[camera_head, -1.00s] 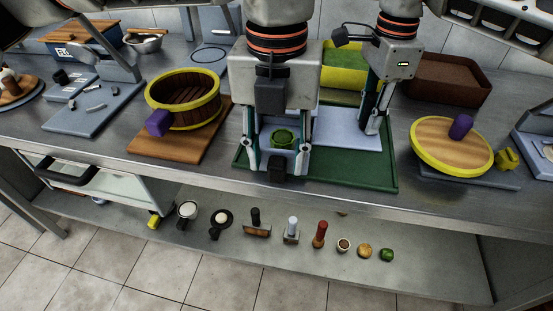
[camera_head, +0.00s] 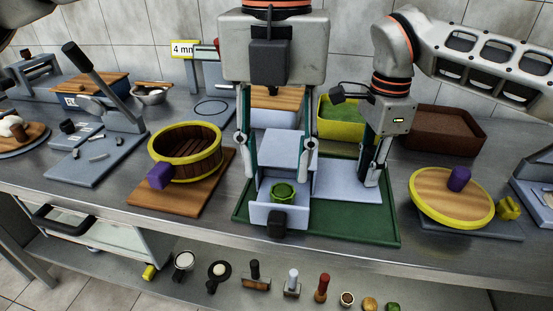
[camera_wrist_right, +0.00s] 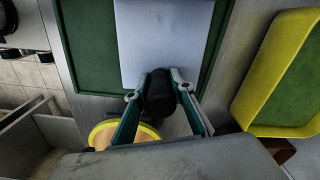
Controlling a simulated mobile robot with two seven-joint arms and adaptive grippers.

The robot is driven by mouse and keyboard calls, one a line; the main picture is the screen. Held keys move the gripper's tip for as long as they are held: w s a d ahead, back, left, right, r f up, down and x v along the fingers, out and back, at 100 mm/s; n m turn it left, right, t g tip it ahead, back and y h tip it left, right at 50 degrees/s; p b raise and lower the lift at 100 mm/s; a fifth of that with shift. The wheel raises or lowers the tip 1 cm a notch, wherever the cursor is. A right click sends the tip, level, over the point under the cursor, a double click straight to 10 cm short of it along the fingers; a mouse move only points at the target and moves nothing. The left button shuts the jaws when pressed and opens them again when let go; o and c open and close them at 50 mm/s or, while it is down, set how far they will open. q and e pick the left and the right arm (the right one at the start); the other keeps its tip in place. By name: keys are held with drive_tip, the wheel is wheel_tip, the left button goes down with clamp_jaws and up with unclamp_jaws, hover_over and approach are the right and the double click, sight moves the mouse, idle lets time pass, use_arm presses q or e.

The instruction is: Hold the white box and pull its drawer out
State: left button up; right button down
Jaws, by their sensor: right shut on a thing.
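The white box (camera_head: 286,146) stands on the green mat (camera_head: 340,227). Its drawer (camera_head: 268,214) stands out at the front, with a dark knob (camera_head: 275,226) and a green object (camera_head: 283,191) inside. My left gripper (camera_head: 278,172) is open, its fingers apart on either side of the box, not closed on it. My right gripper (camera_head: 374,180) is over the pale slab (camera_head: 337,183) on the mat, right of the box. In the right wrist view, it is shut on a black cylindrical knob (camera_wrist_right: 160,92) in front of the slab (camera_wrist_right: 165,40).
A wooden tub (camera_head: 187,150) with a purple handle is left. A yellow-rimmed round board (camera_head: 440,203) is right. A yellow-green bin (camera_head: 337,120) and a brown tray (camera_head: 443,132) stand behind. Small items lie on the lower shelf (camera_head: 230,250).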

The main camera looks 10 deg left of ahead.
use_arm(q)
drive_tip(key=shift+f, duration=0.1)
use_arm(e)
drive_tip(key=shift+f, duration=0.15)
use_arm(q)
drive_tip(key=shift+w, duration=0.1)
use_arm(e)
drive_tip(key=c, duration=1.7)
unclamp_jaws()
drive_tip(key=o, duration=1.2)
use_arm(q)
drive_tip(key=shift+r, duration=0.25)
use_arm(e)
drive_tip(key=shift+r, duration=0.3)
use_arm(q)
drive_tip(key=shift+s+r+p, duration=0.2)
drive_tip(key=shift+r+p, duration=0.1)
drive_tip(key=shift+r, duration=0.2)
use_arm(e)
drive_tip(key=shift+r, duration=0.3)
use_arm(q)
drive_tip(key=shift+s+r+t+p, duration=0.2)
drive_tip(key=shift+r+p, duration=0.15)
drive_tip(key=shift+r, duration=0.4)
drive_tip(key=shift+s+r+t+p, duration=0.2)
drive_tip(key=shift+r+p, duration=0.1)
drive_tip(key=shift+r, duration=0.4)
use_arm(e)
drive_tip(key=shift+r, duration=1)
